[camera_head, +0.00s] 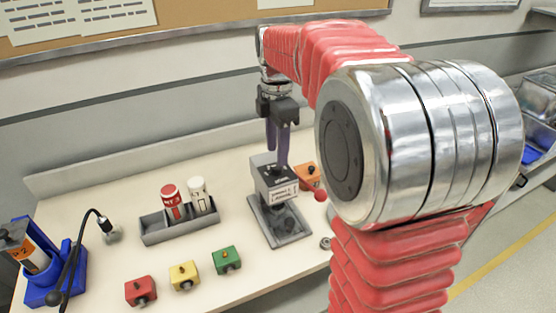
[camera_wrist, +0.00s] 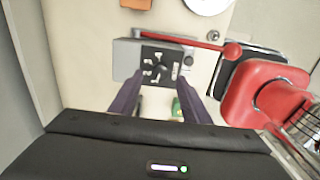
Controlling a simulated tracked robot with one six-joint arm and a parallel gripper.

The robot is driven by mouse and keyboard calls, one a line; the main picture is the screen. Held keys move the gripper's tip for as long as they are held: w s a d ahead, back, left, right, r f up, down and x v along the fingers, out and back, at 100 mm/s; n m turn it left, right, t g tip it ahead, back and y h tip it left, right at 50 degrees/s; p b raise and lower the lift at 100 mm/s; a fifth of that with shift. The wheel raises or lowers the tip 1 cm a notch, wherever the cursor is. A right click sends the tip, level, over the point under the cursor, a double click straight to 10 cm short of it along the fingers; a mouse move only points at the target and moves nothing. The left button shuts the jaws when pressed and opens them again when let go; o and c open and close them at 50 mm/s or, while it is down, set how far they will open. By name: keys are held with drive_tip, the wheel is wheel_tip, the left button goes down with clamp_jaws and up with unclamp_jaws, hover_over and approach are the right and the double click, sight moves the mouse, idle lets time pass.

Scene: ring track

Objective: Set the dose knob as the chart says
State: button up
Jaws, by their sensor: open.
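A grey machine (camera_head: 272,220) with a dark top and a white label stands on the bench, in the middle of the head view. In the wrist view its black top panel (camera_wrist: 176,56) carries a dark star-shaped knob (camera_wrist: 155,68); its setting is too small to read. My gripper (camera_head: 276,158) is open and points down with purple fingers just over the machine's top. In the wrist view the fingers (camera_wrist: 158,80) are spread with the knob showing between their tips; contact cannot be told. Papers on the board (camera_head: 112,14) at the top are unreadable, so which is the chart is unclear.
A red lever with a ball (camera_wrist: 232,50) sticks out beside the machine. An orange box (camera_head: 305,174) stands behind it. A grey rack (camera_head: 180,226) with red and white jars is to the left. Red, yellow and green button boxes (camera_head: 184,277) line the front. A blue device (camera_head: 68,283) stands far left.

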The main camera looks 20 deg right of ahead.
sight(277, 169)
drive_tip(key=shift+f, duration=2.2)
drive_tip(key=c, duration=1)
